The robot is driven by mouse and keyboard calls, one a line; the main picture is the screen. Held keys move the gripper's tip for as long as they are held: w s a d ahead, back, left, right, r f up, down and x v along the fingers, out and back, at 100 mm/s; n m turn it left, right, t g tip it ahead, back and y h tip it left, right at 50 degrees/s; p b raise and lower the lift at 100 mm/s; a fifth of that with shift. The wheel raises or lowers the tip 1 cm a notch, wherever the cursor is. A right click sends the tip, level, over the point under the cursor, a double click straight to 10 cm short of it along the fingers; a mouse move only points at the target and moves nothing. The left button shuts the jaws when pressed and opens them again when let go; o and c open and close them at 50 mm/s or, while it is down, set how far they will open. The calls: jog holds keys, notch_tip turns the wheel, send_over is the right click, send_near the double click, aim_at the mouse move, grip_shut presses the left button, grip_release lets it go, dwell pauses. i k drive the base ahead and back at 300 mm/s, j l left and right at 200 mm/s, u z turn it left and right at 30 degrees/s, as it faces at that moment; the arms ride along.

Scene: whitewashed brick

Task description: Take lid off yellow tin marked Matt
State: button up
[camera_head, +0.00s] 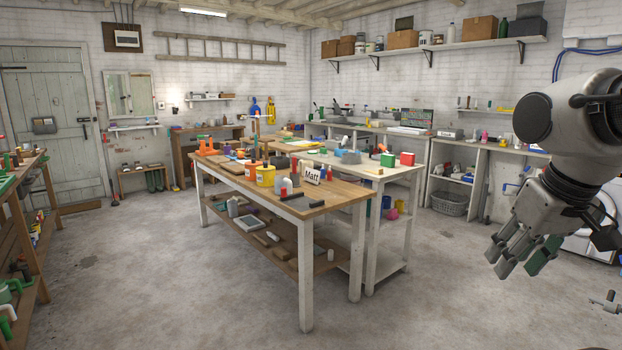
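A small yellow tin (265,177) stands on the wooden workbench (340,195) in the middle of the room. It looks upright, and its lid is too small to make out. A white card reading "Matt" (312,175) stands to its right, with small bottles between them. An orange container (250,171) stands just left of the tin. My gripper (518,262) hangs at the right side of the head view, well away from the bench. A green piece shows at its fingers; I cannot tell whether it is held or part of the gripper.
Dark tools (291,197) lie along the bench's near edge. Another workbench (30,185) runs along the left. The concrete floor (190,290) in front is clear.

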aim_at(266, 166)
jog(key=i+j+u, duration=0.3)
jog(key=i+j, duration=0.15)
jog(key=i+j+u, duration=0.3)
jog(key=i, duration=0.3)
jog(key=i+j+u, duration=0.15)
jog(key=i+u, duration=0.15)
jog(key=i, duration=0.25)
jog(key=i+u, duration=0.3)
jog(key=i, duration=0.3)
jog(key=i+j+z, duration=0.1)
jog(key=i+z, duration=0.15)
jog(key=i, duration=0.2)
jog(key=i+j+z, duration=0.2)
jog(key=i, duration=0.25)
jog(key=i+j+z, duration=0.25)
jog(key=i, duration=0.2)
jog(key=i+j+z, duration=0.2)
jog(key=z, duration=0.2)
jog(key=i+j+z, duration=0.6)
jog(key=j+z, duration=0.2)
jog(key=i+j+z, duration=0.15)
jog(key=j+z, duration=0.4)
jog(key=j, duration=0.15)
jog(key=i+j+z, duration=0.1)
jog(key=j, duration=0.2)
